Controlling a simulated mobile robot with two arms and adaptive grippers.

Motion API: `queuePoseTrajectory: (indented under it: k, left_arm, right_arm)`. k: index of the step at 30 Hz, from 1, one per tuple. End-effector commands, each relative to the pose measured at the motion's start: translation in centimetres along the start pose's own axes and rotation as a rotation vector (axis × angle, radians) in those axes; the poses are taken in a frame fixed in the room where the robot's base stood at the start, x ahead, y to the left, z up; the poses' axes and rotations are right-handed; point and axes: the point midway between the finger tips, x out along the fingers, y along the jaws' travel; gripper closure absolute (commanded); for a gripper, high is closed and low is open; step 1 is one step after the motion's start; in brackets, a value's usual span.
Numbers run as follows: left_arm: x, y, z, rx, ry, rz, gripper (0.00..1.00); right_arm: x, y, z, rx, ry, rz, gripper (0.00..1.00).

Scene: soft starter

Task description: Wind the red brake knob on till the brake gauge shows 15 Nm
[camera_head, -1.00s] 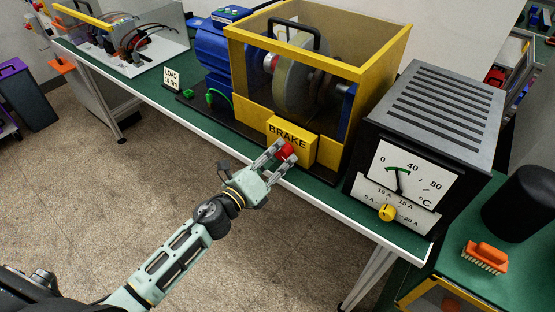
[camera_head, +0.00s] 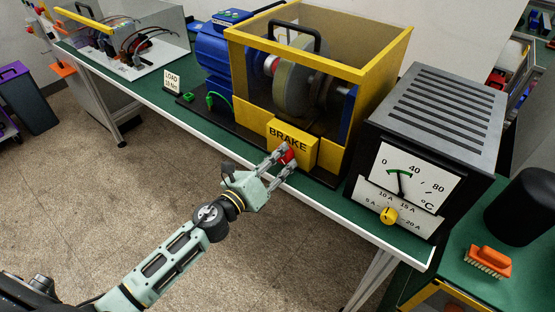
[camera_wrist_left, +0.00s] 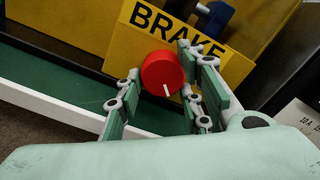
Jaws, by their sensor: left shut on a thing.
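The red brake knob (camera_head: 287,154) sits on the front of the yellow BRAKE box (camera_head: 307,151). My left gripper (camera_head: 282,160) reaches it from the front left, with its fingers around the knob. In the left wrist view the knob (camera_wrist_left: 160,70) sits between the fingertips, and a white line on its face points down and slightly right. The gripper is shut on it. A small LOAD card (camera_head: 172,82) stands at the left on the bench; its number is too small to read surely. I cannot make out a brake gauge in Nm. My right gripper is not in view.
A yellow-framed guard (camera_head: 298,52) houses a wheel behind the knob, beside a blue motor (camera_head: 212,55). A black meter box (camera_head: 440,110) with a °C dial and yellow selector knob (camera_head: 389,216) stands to the right. An orange brush (camera_head: 488,261) lies farther right. The floor in front is clear.

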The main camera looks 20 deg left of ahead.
Motion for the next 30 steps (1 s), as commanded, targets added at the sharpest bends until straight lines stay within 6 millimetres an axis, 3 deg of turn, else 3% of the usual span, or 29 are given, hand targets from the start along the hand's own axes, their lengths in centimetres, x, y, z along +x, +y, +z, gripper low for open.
queuePoseTrajectory:
  k: [2,3,8,20,30]
  left_arm:
    - [-0.1,0.5,-0.3,0.0,0.005,0.01,0.91]
    - [-0.1,0.5,-0.3,0.0,0.005,0.01,0.63]
    - [-0.1,0.4,-0.3,-0.001,0.004,0.008,0.49]
    - [-0.7,0.1,-0.1,-0.003,0.001,0.003,0.49]
    - [-6.4,0.2,-0.2,-0.006,0.002,0.006,0.49]
  right_arm:
    - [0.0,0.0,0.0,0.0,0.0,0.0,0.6]
    - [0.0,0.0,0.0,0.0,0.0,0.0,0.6]
    - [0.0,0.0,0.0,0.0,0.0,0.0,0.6]
    - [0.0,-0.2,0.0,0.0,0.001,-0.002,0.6]
    - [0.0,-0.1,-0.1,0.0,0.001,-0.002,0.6]
